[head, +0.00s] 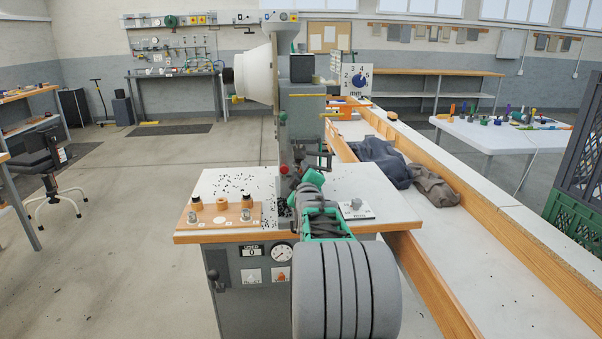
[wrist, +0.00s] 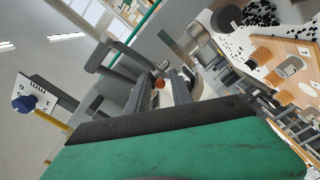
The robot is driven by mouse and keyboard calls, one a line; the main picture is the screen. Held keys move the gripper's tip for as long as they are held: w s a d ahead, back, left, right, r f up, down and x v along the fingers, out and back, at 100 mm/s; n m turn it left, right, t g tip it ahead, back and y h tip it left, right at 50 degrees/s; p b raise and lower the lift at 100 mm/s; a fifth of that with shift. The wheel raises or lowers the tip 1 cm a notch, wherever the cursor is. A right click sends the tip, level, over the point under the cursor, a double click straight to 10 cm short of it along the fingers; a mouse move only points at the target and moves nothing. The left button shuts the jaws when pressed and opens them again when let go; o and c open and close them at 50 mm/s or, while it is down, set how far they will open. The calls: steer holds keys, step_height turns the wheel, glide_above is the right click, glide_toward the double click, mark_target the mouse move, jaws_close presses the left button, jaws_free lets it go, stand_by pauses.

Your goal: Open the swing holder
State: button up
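The grey eyelet press (head: 303,105) stands on its bench, with a large pale cone-shaped cover on its left. A dark bracket (head: 319,158), which looks like the swing holder, juts right from its column; whether it is open or shut I cannot tell. My gripper (head: 303,187) is low in front of the press, close below this bracket, its fingertips hard to make out there. In the wrist view my gripper (wrist: 165,85) has its grey fingers apart, with a small orange-red knob (wrist: 159,84) showing between them. I cannot tell whether the fingers touch anything.
The bench top (head: 228,183) carries scattered black eyelets and a wooden block (head: 222,214) with knobs at left. A small knob plate (head: 356,209) lies at right. A wood-edged long table (head: 480,240) with dark cloths (head: 382,160) runs along the right.

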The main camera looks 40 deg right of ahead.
steer(key=shift+c, duration=0.5)
jaws_close()
stand_by(0.8)
